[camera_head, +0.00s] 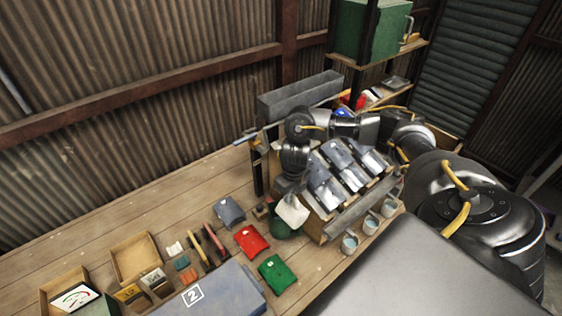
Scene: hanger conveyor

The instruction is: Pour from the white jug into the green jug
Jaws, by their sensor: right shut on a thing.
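The white jug (292,211) is small in the head view and looks tilted. My right gripper (290,188) reaches down from above and is shut on it; the fingers are dark and partly hard to make out. The green jug (276,221) stands on the bench just behind and below the white jug, which covers part of it. I cannot tell whether the two jugs touch or whether anything flows. My left gripper is not in view.
A sloped rack with grey metal pieces (343,163) stands close to the right of the jugs. Red (251,240) and green (277,272) pieces lie in front on the wooden bench (100,225).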

